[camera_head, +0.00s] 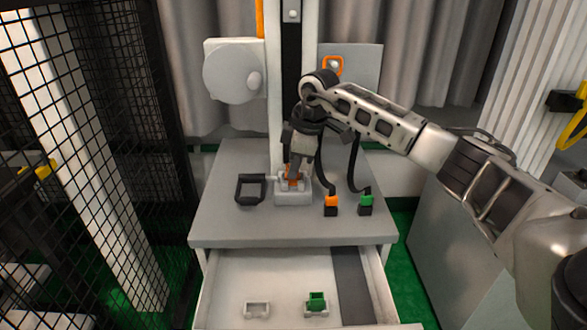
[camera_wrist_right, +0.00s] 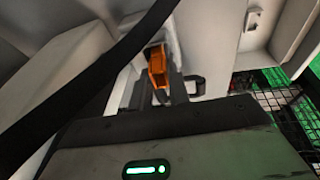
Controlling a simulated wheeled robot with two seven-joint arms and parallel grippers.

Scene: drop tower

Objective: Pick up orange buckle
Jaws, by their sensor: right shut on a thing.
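The orange buckle (camera_head: 292,183) is between the fingers of my right gripper (camera_head: 294,176), just above or in a light grey block on the table. I cannot tell whether it is clear of the block. In the right wrist view the orange buckle (camera_wrist_right: 157,68) sits between the dark fingers (camera_wrist_right: 162,85), partly hidden by them. My right gripper is shut on it and points down. My left gripper is not in view.
The grey block (camera_head: 293,198) stands mid-table. A dark frame-shaped handle (camera_head: 249,189) is left of it. The open drawer (camera_head: 225,285) holds an empty grey holder (camera_head: 257,310) and a green buckle (camera_head: 316,300).

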